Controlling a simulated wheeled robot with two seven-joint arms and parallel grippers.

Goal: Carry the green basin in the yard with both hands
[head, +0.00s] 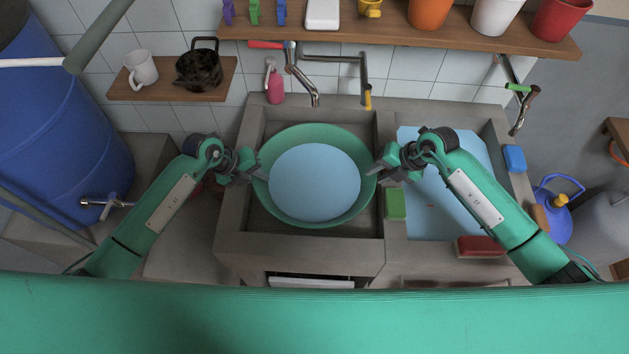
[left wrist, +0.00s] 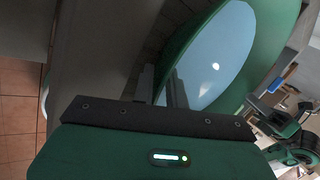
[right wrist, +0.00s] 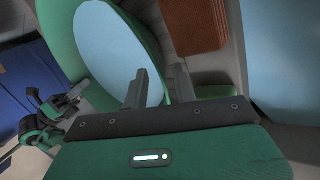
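The green basin (head: 352,206) holds pale blue water and sits in the left bowl of the grey double sink. My left gripper (head: 260,173) is at the basin's left rim. In the left wrist view its fingers (left wrist: 161,88) are apart, with the green rim (left wrist: 190,35) running between them. My right gripper (head: 374,170) is at the right rim. In the right wrist view its fingers (right wrist: 159,88) are apart on either side of the rim (right wrist: 143,30). Any finger contact with the rim is hard to make out. The basin's underside is hidden.
Taps (head: 308,90) hang behind the basin. The right bowl holds water (head: 440,212); a green sponge (head: 396,204) lies on the divider, and a red brush (head: 480,246) at the front. A blue barrel (head: 60,130) stands left. A wooden shelf (head: 400,30) runs above.

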